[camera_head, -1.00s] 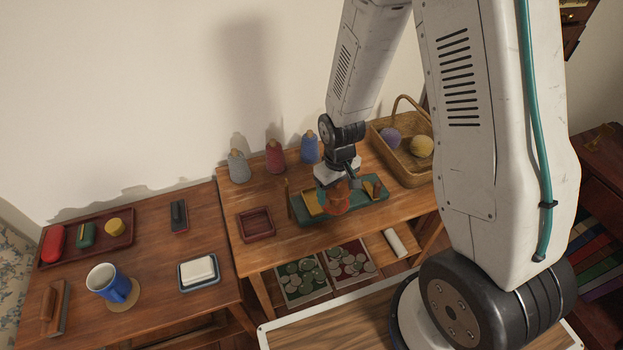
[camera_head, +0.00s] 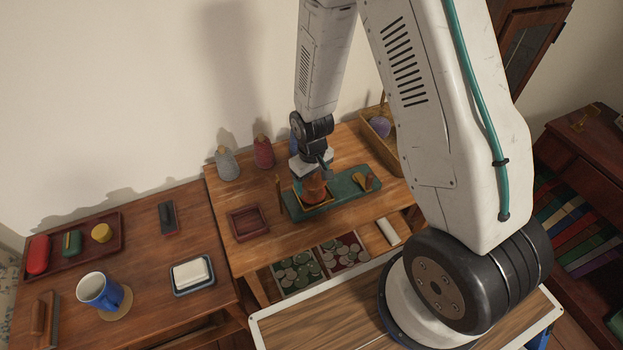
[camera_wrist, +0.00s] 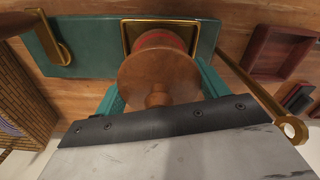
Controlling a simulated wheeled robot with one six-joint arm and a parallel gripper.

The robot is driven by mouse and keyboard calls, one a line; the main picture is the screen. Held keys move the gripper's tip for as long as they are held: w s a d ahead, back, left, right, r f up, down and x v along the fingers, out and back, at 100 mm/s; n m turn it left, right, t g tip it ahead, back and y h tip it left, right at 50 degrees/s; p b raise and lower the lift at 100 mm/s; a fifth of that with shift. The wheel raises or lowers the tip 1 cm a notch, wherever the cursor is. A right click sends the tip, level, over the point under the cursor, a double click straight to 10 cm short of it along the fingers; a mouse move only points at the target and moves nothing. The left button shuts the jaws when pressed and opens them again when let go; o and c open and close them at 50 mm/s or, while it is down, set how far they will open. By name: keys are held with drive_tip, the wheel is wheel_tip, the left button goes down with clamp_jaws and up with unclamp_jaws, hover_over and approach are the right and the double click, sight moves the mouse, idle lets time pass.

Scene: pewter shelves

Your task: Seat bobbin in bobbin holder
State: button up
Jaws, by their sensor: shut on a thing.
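The bobbin (camera_wrist: 157,75) is brown wood with a wide round flange and orange-red thread. My gripper (camera_wrist: 155,95) is shut on it, with teal fingers on either side in the wrist view. In the head view the bobbin (camera_head: 313,189) hangs under my wrist. It is over the brass-framed square at the left of the green bobbin holder (camera_head: 342,191), which also shows in the wrist view (camera_wrist: 90,42). In the wrist view the bobbin overlaps the brass frame (camera_wrist: 128,40). I cannot tell whether its lower end rests inside it.
A small red tray (camera_head: 249,224) lies left of the holder. Grey (camera_head: 227,163) and red (camera_head: 263,152) thread cones stand behind, and a wicker basket (camera_head: 392,150) stands right. In the wrist view a brass rod with a ring (camera_wrist: 288,126) stands beside the holder.

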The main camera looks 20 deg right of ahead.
drive_tip(key=shift+f, duration=0.2)
drive_tip(key=o, duration=1)
drive_tip(key=shift+r, duration=0.15)
wheel_tip(320, 180, up, 13)
drive_tip(key=shift+f, duration=0.1)
wheel_tip(320, 180, up, 9)
hover_over(320, 184)
drive_tip(key=s+r+m, duration=0.1)
drive_tip(key=s+r, duration=0.4)
drive_tip(key=s, duration=0.1)
drive_tip(key=s+d+r+m, duration=0.1)
drive_tip(key=s+r, duration=0.4)
drive_tip(key=s, duration=0.2)
drive_tip(key=s+d+r+m+t, duration=0.1)
drive_tip(key=s+r, duration=0.5)
drive_tip(key=shift+s+d, duration=0.15)
drive_tip(key=shift+s, duration=0.1)
